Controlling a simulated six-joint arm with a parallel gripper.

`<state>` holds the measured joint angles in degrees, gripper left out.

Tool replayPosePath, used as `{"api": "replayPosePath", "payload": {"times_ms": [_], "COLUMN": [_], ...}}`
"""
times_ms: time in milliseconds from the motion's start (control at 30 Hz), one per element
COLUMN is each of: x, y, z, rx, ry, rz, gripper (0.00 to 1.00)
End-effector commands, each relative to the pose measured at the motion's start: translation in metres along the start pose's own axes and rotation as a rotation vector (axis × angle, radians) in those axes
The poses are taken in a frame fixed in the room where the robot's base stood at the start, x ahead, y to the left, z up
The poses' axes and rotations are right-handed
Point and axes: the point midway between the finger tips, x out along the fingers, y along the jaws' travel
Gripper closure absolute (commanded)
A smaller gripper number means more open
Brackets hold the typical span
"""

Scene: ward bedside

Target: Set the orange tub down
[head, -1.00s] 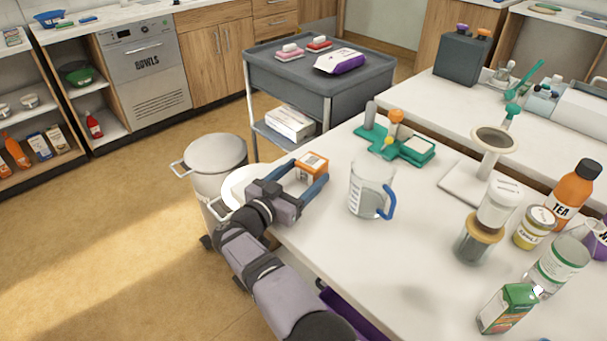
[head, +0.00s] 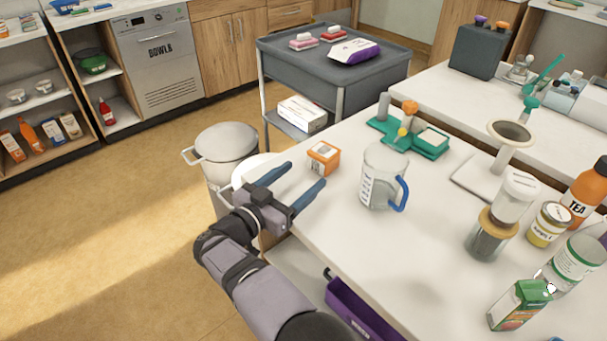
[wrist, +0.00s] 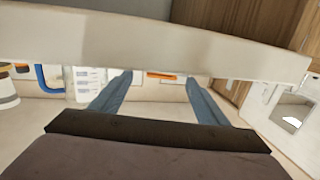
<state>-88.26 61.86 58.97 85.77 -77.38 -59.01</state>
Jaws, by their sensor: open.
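The orange tub (head: 323,158), a small box-like tub with a pale label, stands on the white table (head: 335,240) near its left edge. My gripper (head: 306,174) is open and empty, its blue fingers apart. Its fingertips point towards the tub, with a small gap between them and it. In the wrist view a thin orange strip (wrist: 161,75) shows between the two fingers; a pale band hides whatever is above it.
A clear measuring jug (head: 378,178) with a blue handle stands right of the tub. A teal tray (head: 432,143) with tools lies behind. A lidded bin (head: 226,140) stands left of the table. A purple drawer (head: 365,312) is below the table's front edge.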

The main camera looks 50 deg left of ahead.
Motion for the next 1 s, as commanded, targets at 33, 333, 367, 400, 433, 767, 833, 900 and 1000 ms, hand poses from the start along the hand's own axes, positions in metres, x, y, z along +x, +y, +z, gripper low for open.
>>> {"api": "replayPosePath", "payload": {"times_ms": [33, 333, 367, 400, 433, 767, 833, 900, 1000], "x": [-0.001, -0.001, -0.001, -0.001, -0.001, 0.016, 0.024, 0.033, 0.042], "y": [0.0, 0.0, 0.0, 0.0, 0.0, 0.014, 0.019, 0.025, 0.031], "z": [0.0, 0.0, 0.0, 0.0, -0.001, -0.047, -0.067, -0.085, -0.098], "rx": [0.0, 0.0, 0.0, 0.0, 0.0, -0.001, 0.013, 0.041, 0.11], "ry": [0.0, 0.0, 0.0, 0.0, 0.0, 0.0, -0.004, -0.024, -0.122], "rz": [0.0, 0.0, 0.0, 0.0, 0.0, 0.036, 0.055, 0.082, 0.124], "gripper": [0.28, 0.28, 0.28, 0.28, 0.28, 0.28, 0.28, 0.28, 0.28]}}
